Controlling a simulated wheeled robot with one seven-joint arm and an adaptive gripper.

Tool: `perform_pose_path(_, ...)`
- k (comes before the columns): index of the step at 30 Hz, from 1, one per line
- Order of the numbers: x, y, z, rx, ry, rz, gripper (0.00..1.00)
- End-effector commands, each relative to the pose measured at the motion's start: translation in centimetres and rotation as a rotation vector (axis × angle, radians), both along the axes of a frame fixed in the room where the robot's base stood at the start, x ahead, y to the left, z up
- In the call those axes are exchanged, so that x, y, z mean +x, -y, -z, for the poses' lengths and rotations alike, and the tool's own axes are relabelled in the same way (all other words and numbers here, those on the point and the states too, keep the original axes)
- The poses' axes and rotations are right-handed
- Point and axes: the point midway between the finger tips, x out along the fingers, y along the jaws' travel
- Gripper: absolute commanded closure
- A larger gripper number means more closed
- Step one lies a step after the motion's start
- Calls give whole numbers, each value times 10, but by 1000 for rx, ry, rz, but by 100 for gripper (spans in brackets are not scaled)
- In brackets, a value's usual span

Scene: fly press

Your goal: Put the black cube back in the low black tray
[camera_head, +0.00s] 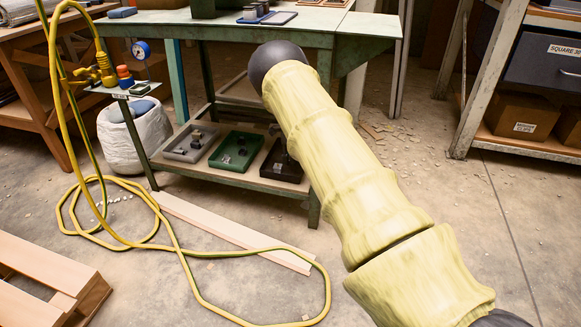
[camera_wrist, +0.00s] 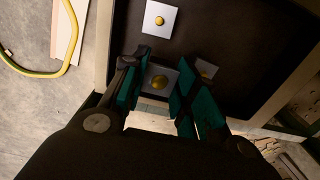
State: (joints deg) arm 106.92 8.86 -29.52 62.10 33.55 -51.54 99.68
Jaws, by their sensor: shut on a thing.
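The low black tray (camera_head: 283,188) sits on the lower shelf of the green bench, at the right end of a row of trays. Its dark floor also fills the wrist view (camera_wrist: 235,35). A similar pale square with a knob (camera_wrist: 160,19) lies in the tray, and another is partly hidden behind the right finger.
A green tray (camera_head: 236,163) and a grey tray (camera_head: 176,155) with small pieces stand left of the black one. The bench top (camera_head: 235,28) overhangs the shelf. A yellow hose (camera_head: 190,284) and a plank (camera_head: 235,233) lie on the floor in front.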

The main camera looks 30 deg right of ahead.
Motion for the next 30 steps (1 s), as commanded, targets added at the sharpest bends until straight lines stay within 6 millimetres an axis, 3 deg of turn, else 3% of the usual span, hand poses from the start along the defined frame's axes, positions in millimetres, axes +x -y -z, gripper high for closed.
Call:
perform_pose_path(1,-1,0,13,-1,-2,0,99)
perform_pose_path(6,0,0,36,-1,-2,-1,99)
perform_pose_path(20,0,0,40,0,-1,-1,99)
perform_pose_path(21,0,0,40,0,-1,-1,64)
perform_pose_path(30,0,0,39,0,-1,-1,62)
